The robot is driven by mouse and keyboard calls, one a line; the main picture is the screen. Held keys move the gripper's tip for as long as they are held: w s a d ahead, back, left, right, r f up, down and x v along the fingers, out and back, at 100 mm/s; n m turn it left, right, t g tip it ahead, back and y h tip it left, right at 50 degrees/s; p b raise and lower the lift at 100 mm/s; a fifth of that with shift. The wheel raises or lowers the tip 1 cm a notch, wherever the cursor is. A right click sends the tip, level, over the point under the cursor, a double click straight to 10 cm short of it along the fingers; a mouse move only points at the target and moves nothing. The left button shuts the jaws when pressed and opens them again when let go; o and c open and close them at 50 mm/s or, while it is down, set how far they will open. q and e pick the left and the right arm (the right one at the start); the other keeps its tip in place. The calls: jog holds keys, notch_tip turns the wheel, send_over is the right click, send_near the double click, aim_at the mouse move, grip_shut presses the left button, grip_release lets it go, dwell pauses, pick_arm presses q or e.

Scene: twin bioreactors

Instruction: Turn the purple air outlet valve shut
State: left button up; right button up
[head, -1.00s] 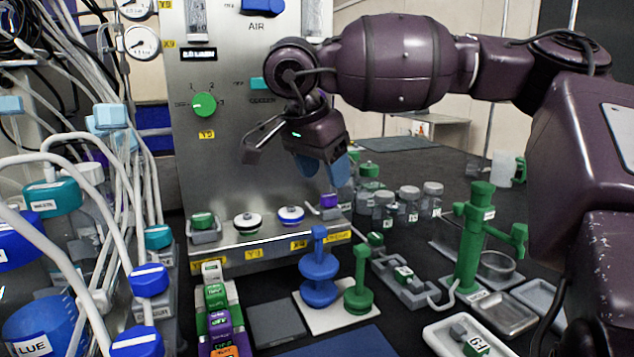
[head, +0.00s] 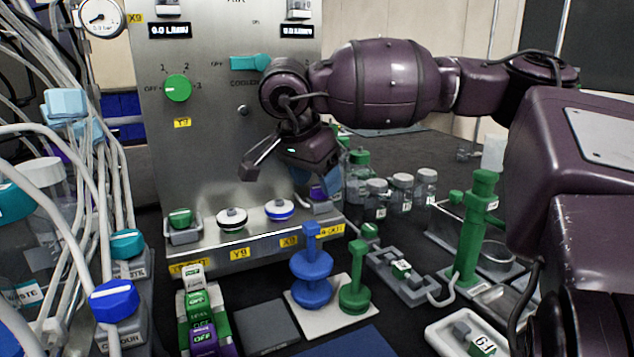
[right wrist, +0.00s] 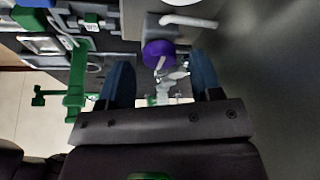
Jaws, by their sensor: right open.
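The purple air outlet valve (head: 318,194) sits in a grey holder at the right end of the steel panel's ledge, partly hidden by my right gripper. In the right wrist view its round purple knob (right wrist: 158,52) shows ahead, between the lines of the two fingers. My right gripper (head: 292,178) is just above the valve in the head view, pointing down at the ledge. In the right wrist view its two blue fingers (right wrist: 160,72) are wide apart with nothing held. Whether a finger touches the knob cannot be told. My left gripper is not in view.
A green-capped valve (head: 180,218) and two round knobs, black-white (head: 232,219) and blue-white (head: 279,210), line the ledge to the left. Capped bottles (head: 402,188) and a green stand (head: 472,235) are to the right. A blue stacked piece (head: 312,270) stands in front.

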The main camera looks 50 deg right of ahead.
jog(key=shift+d+f, duration=0.2)
jog(key=shift+f, duration=0.35)
jog(key=c, duration=0.9)
jog(key=shift+m+g, duration=0.3)
jog(key=shift+m, duration=0.5)
jog(key=o, duration=0.9)
